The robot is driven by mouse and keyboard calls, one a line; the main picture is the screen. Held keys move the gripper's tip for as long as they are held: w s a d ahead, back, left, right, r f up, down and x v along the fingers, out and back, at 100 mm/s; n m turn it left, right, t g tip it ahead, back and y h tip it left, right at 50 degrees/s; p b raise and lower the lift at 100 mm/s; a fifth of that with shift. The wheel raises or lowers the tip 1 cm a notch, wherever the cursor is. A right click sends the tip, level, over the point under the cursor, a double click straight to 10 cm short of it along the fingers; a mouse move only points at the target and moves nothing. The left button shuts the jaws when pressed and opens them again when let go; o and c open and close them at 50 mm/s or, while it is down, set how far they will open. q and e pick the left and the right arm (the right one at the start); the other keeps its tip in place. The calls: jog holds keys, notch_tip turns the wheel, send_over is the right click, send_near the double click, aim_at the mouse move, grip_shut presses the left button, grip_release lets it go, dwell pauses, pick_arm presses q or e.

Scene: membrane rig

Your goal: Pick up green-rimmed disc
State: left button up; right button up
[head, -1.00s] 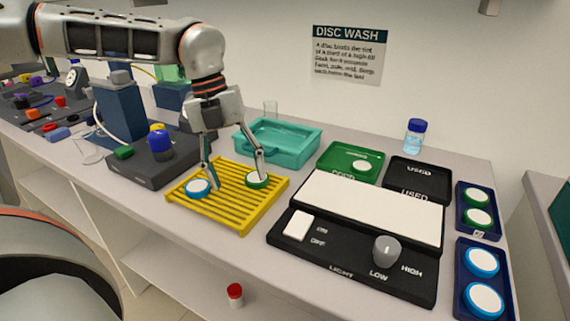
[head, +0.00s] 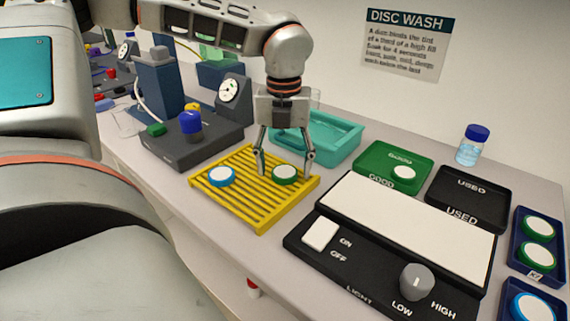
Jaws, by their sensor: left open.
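A green-rimmed disc (head: 285,175) with a white face lies on the right part of the yellow slatted rack (head: 262,215). A blue-rimmed disc (head: 221,177) lies on the rack's left part. My left gripper (head: 286,168) points down over the green-rimmed disc. It is open, one finger on the left of the disc and one on its right, with tips near rack level. Whether the fingers touch the disc I cannot tell. Other green-rimmed discs lie in the green GOOD tray (head: 372,176) and the navy tray (head: 516,248) at right. My right gripper is not in view.
A teal basin (head: 335,150) stands behind the rack. A dark grey box (head: 190,148) with a blue knob is on the left. The white light panel (head: 400,228), the black USED tray (head: 468,198) and a blue-capped bottle (head: 472,146) are on the right.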

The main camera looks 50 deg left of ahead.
aim_at(284, 172)
pick_arm(q)
jog(key=shift+f, duration=0.3)
jog(key=c, duration=1.1)
jog(key=shift+r, duration=0.1)
notch_tip(284, 172, up, 18)
jog(key=shift+f+p, duration=0.1)
jog(key=shift+p, duration=0.6)
